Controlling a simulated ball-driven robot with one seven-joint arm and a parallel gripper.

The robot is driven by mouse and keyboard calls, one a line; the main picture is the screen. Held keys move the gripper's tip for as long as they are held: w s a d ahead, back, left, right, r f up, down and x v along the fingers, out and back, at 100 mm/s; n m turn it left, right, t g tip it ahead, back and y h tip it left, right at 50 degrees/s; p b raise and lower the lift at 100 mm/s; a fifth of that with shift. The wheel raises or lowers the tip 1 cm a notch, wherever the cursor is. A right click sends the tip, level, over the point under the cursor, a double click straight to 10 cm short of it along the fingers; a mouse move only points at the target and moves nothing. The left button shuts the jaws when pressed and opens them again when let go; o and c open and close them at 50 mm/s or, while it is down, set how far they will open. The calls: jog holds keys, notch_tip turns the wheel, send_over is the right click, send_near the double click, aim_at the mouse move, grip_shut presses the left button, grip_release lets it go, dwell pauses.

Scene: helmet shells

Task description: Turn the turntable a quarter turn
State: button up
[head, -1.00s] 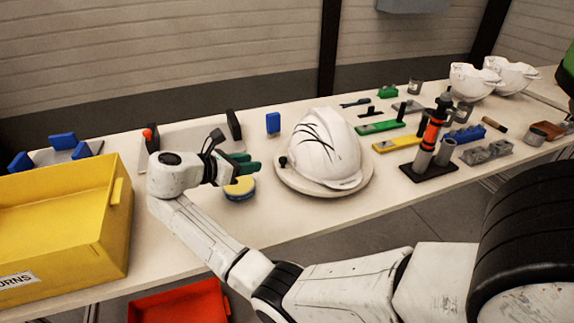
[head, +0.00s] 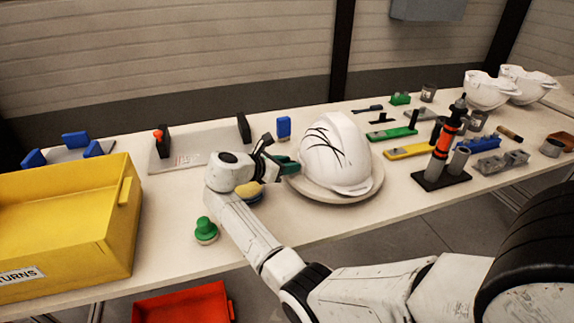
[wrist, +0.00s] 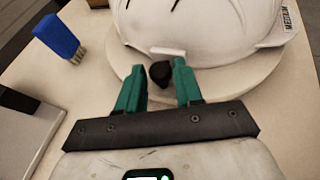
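The turntable is a round pale disc (head: 352,197) on the bench, with a white helmet shell (head: 345,158) on it. The helmet has black lines on its side. In the wrist view the turntable's rim (wrist: 235,84) shows under the helmet (wrist: 205,30), and a small black knob (wrist: 160,74) stands near the disc's edge. My gripper (head: 292,165) is at the left edge of the turntable. Its green fingers (wrist: 159,80) are open, one on each side of the knob, with a gap to at least the left finger. In the head view the fingers hide the knob.
A blue brush (wrist: 58,36) stands left of the fingers in the wrist view. A green knobbed item (head: 206,231) and a yellow round item (head: 247,189) are near my arm. A yellow bin (head: 70,225) is at left. Tools and an orange-black post (head: 446,140) stand to the right.

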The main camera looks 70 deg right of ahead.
jog(key=shift+c, duration=0.3)
grip_shut()
jog(key=shift+s+r+p, duration=0.1)
jog(key=shift+s+p, duration=0.05)
jog(key=shift+p, duration=0.2)
